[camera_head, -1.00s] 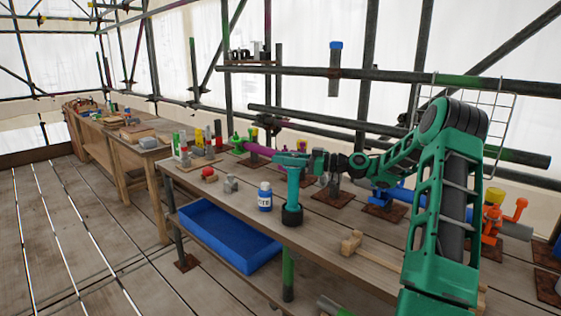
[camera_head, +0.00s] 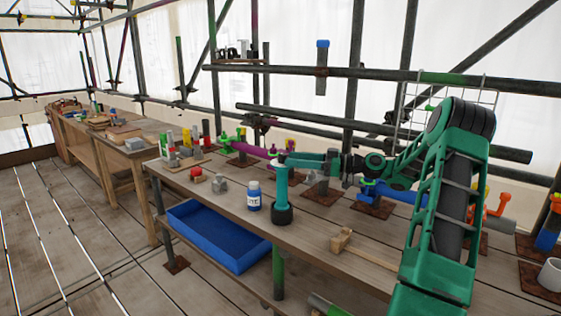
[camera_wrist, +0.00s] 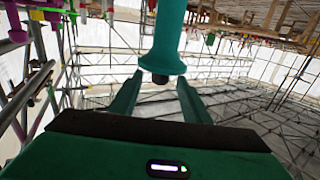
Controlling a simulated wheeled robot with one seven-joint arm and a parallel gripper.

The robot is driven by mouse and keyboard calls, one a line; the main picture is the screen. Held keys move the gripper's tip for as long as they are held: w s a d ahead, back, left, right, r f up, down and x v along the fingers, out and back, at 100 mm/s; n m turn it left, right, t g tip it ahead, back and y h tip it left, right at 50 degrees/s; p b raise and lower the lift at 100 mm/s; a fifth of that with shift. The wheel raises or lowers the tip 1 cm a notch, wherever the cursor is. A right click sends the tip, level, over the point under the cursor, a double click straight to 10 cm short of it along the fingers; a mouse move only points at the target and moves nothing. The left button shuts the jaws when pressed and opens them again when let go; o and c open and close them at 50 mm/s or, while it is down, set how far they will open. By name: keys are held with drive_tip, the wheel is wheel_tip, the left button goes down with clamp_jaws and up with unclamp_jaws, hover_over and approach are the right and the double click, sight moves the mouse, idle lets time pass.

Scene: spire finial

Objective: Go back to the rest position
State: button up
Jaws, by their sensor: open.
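A teal tool (camera_head: 281,188) with a wide black foot stands upright on the wooden workbench (camera_head: 232,208). In the wrist view, which looks upside down, its shaft (camera_wrist: 168,35) comes down from the top edge and its rounded end lies near the space between my fingertips. My gripper (camera_head: 290,158) is open beside the tool's top, on its right side in the head view. Its two spread fingers also show in the wrist view (camera_wrist: 159,82). Whether a finger touches the tool cannot be told.
A wooden piece (camera_head: 341,240) lies in front. A blue tray (camera_head: 218,236) sits below the bench. Scaffold pipes run behind.

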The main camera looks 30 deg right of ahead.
drive_tip(key=shift+v, duration=0.95)
